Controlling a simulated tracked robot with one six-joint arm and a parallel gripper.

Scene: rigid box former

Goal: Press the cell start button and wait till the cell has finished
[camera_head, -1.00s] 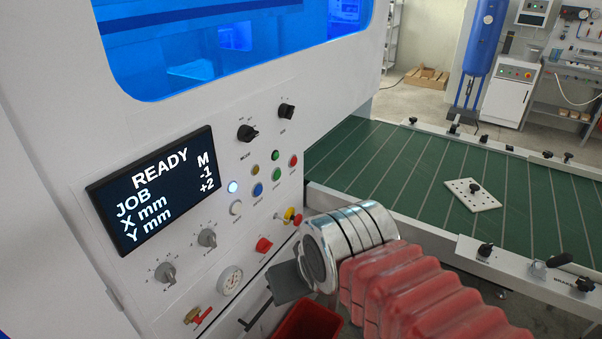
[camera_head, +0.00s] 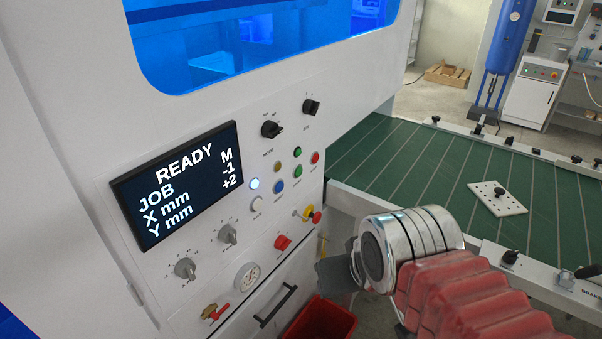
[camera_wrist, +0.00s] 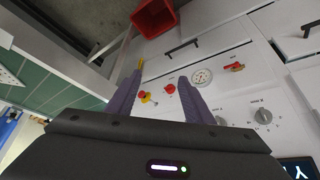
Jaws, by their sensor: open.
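The cell's control panel has a display (camera_head: 175,185) that reads READY, JOB, X mm -1, Y mm +2 and M. Right of it are a green lamp or button (camera_head: 298,152), a green button (camera_head: 296,170), a red button (camera_head: 315,157), a blue button (camera_head: 279,186) and a lit white button (camera_head: 254,183). Their small labels are too small to read surely. My gripper (camera_wrist: 161,76) is open and empty, its two fingers apart in the wrist view, facing the lower panel. In the head view my arm's end is right of and below the buttons, apart from them.
A red-and-yellow switch (camera_head: 312,214), a red knob (camera_head: 282,242), a gauge (camera_head: 247,276) and a red-handled valve (camera_head: 214,312) sit low on the panel. A drawer handle (camera_head: 275,306) and a red bin (camera_head: 322,322) are below. A green conveyor table (camera_head: 400,160) lies right.

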